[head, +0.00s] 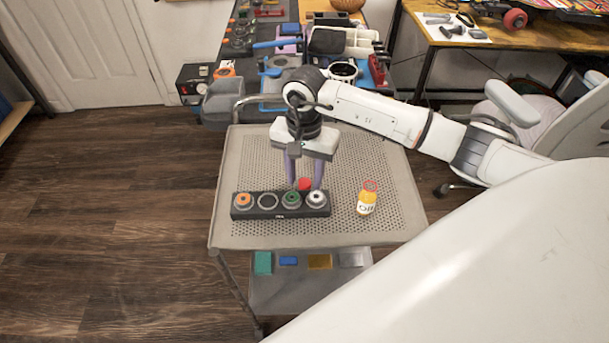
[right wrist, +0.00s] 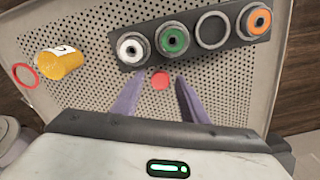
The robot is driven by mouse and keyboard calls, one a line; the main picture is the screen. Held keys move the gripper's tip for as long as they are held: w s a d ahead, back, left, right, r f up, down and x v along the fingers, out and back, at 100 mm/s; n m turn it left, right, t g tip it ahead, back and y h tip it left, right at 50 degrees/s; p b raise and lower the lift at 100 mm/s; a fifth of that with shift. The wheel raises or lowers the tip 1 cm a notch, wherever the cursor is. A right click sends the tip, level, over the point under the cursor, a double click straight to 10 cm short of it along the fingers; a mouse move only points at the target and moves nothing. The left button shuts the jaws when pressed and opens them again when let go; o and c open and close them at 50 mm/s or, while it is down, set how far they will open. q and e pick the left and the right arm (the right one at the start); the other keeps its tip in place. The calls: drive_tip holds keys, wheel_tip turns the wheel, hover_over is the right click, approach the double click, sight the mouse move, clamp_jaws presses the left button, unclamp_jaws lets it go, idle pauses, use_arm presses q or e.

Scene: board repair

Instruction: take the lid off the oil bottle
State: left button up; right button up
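A round red lid (right wrist: 160,80) is apart from the bottle, between my right fingertips, seemingly on the cart top. My right gripper (head: 305,183) points down behind the holder. Its purple fingers are open, with a gap on each side of the lid. My left gripper is not in view.
The black holder (right wrist: 190,45) has several round seats, with white, green and orange pieces and an empty-looking one. The grey cart (head: 232,160) has free room at left and right. A cluttered workbench (head: 300,60) stands behind. Colored blocks lie on the lower shelf (head: 300,285).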

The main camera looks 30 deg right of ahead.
sight(305, 183)
wheel_tip(305, 183, up, 12)
drive_tip(key=shift+b, duration=0.4)
drive_tip(key=shift+f, duration=0.1)
